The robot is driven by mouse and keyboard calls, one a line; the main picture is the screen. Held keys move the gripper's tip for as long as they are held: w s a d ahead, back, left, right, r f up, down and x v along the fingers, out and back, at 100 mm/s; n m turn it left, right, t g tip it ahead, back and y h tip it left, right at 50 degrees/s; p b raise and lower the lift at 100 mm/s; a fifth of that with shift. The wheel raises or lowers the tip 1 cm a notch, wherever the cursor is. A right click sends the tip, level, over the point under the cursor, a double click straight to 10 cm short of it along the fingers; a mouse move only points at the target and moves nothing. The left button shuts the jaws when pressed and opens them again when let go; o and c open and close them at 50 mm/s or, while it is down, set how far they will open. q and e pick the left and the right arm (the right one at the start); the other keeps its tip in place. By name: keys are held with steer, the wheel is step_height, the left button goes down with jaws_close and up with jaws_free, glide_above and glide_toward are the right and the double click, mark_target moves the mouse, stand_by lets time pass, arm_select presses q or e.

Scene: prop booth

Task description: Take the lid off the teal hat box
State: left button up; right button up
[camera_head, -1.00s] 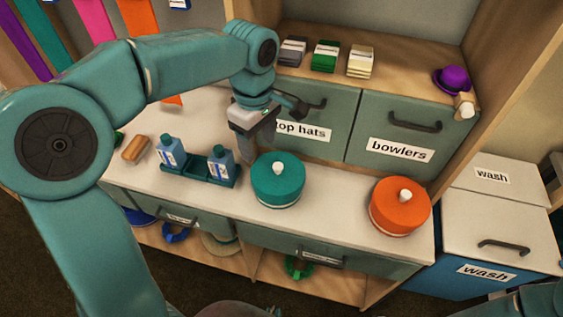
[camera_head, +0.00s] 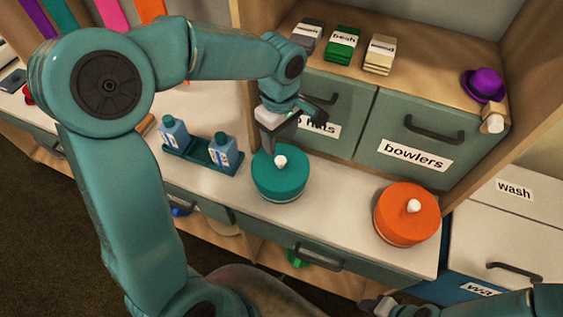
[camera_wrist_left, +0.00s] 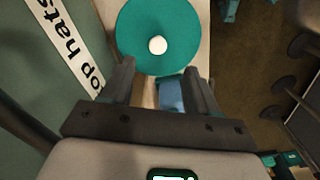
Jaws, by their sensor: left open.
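The teal hat box (camera_head: 283,190) stands upright on the white counter with its round lid (camera_head: 264,170) on. A white knob (camera_head: 280,161) sits at the lid's centre. My left gripper (camera_head: 272,147) is open and empty, just behind and above the lid, apart from the knob. In the left wrist view the lid (camera_wrist_left: 180,28) and its knob (camera_wrist_left: 157,45) show beyond the open fingers of the left gripper (camera_wrist_left: 161,78), with the knob roughly in line with the gap. Part of my right gripper (camera_head: 375,305) shows at the bottom edge; its jaws are unclear.
An orange hat box (camera_head: 388,226) stands to the right on the counter. A teal rack (camera_head: 187,154) with two blue bottles is at the left. Drawers labelled "bowlers" (camera_head: 374,155) and "top hats" rise behind. The counter between the two boxes is clear.

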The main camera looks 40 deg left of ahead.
mark_target(280, 160)
arm_select(q)
steer(key=f, duration=0.2)
steer(key=shift+d+f, duration=0.2)
steer(key=shift+f, duration=0.15)
steer(key=shift+s+a+f, duration=0.15)
steer(key=shift+a+f, duration=0.05)
steer(key=shift+f, duration=0.35)
steer(key=f, duration=0.2)
steer(key=f+p, duration=0.1)
steer(key=f, duration=0.1)
steer(key=shift+w, duration=0.35)
steer(key=shift+s+a+f, duration=0.1)
steer(key=shift+f, duration=0.25)
steer(key=c, duration=1.1)
